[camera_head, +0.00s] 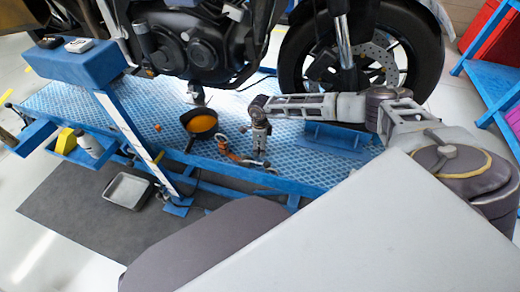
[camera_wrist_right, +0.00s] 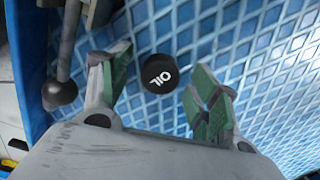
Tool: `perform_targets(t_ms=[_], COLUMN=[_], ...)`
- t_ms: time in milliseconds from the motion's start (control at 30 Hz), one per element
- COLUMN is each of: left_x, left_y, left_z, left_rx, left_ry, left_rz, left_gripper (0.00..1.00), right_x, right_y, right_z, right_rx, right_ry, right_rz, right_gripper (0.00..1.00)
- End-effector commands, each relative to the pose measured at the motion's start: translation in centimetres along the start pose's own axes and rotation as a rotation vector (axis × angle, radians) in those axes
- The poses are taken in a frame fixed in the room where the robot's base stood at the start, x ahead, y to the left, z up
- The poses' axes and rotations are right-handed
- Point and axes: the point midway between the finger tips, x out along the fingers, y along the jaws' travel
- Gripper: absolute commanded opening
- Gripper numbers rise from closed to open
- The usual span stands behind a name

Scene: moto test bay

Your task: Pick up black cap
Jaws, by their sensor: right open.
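The gripper is open, with a gap visible on both sides of the cap. In the head view my right gripper (camera_head: 261,157) points down over the platform (camera_head: 105,102) near its front edge. I cannot make out the cap there. My left gripper is not in view.
A metal lever with a dark ball knob (camera_wrist_right: 60,92) is close to the left finger. The motorcycle's front wheel (camera_head: 362,65) stands behind. A grey tray (camera_head: 127,190) is on the floor mat.

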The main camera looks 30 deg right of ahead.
Motion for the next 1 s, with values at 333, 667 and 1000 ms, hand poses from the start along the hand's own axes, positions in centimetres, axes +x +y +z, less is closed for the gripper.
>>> perform_targets(t_ms=[333, 667, 1000], left_x=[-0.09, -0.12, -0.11], left_y=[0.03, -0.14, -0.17], left_z=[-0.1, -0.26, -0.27], left_rx=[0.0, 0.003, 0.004], left_ry=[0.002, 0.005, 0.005], left_rz=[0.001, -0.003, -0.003], left_gripper=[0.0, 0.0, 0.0], right_x=[0.16, 0.15, 0.15], right_y=[0.0, 0.0, 0.0], right_z=[0.0, -0.01, -0.01], right_rx=[0.0, 0.001, 0.0], right_ry=[-0.001, 0.0, 0.0], right_rz=[0.0, 0.0, 0.0], right_gripper=[0.62, 0.4, 0.19])
